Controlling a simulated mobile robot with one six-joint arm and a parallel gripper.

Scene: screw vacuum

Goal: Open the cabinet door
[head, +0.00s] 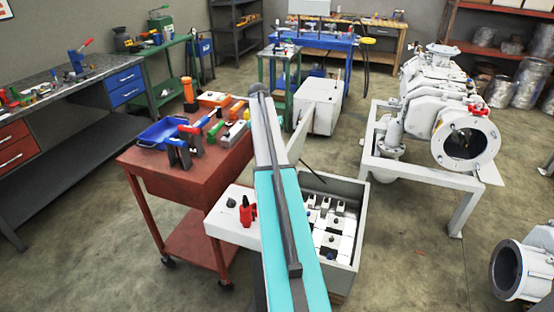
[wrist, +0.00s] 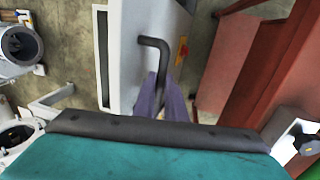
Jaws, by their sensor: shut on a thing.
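A dark bent bar handle (wrist: 156,42) stands out from the door. The purple fingers of my gripper (wrist: 160,96) are shut on the lower part of the handle; its upper bend shows above them. In the head view my teal and grey arm reaches forward and hides my gripper and the handle. A grey open cabinet (head: 355,215) with several items inside is at the arm's right.
A red trolley (head: 180,180) carrying several tools stands close to the arm's left; it also shows at right in the wrist view (wrist: 235,60). A white pump (head: 440,110) on a frame stands at right. The floor at lower right (head: 420,270) is mostly free.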

